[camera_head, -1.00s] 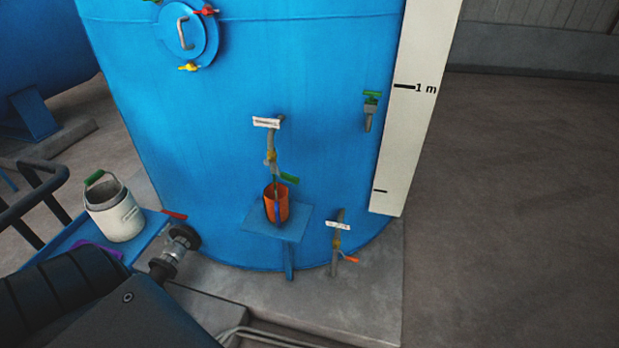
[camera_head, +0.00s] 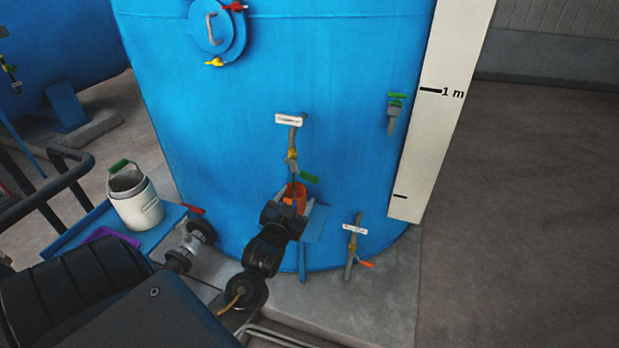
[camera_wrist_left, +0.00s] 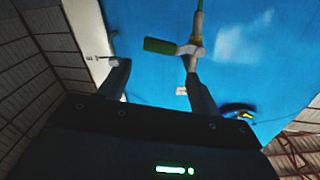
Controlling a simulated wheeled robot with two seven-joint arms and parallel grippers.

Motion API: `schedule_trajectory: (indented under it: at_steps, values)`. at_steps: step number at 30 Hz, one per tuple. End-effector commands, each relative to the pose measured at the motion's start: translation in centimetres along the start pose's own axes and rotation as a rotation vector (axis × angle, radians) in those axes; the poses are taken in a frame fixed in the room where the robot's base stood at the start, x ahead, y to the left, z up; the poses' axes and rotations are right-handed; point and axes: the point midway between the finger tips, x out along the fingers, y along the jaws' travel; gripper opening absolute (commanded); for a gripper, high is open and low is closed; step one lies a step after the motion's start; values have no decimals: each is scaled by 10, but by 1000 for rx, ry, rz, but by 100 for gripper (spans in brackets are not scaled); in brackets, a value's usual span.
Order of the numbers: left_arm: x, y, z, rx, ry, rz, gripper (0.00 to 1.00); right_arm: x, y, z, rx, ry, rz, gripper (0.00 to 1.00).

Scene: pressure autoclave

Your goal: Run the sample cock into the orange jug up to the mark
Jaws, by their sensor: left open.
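The orange jug (camera_head: 299,190) stands on a small blue shelf (camera_head: 317,224) on the front of the blue tank. The sample cock (camera_head: 292,160) is above it, a grey pipe with a yellow part and a green lever (camera_head: 309,177) slanting down to the right. My left gripper (camera_head: 293,203) is open in front of the jug and hides its lower part. Whether the fingers touch the jug cannot be told. In the left wrist view my open fingers (camera_wrist_left: 158,75) show the cock's green lever (camera_wrist_left: 160,46) beyond them; no jug shows there. My right gripper is not in view.
A second cock with an orange lever (camera_head: 367,264) is low at the right. A green-handled valve (camera_head: 394,113) sits higher, near the white gauge board (camera_head: 452,110). A white pail (camera_head: 136,204) stands on a blue tray at left. The floor at right is clear.

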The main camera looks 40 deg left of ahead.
Motion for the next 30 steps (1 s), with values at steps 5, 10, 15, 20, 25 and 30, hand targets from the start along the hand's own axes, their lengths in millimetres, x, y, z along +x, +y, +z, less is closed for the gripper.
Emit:
schedule_trajectory:
  at_steps: [5,10,15,20,25,30]
  values:
    - [7,0,-1,2,1,0,64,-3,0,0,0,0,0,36]
    - [34,0,-3,2,1,0,64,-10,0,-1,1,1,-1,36]
    - [67,-1,-2,3,0,-1,64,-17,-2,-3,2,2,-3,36]
    - [91,0,-1,2,-1,1,64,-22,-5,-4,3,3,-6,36]
    - [105,1,0,0,-1,1,64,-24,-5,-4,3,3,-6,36]
    - [108,1,1,0,-1,2,64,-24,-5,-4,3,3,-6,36]
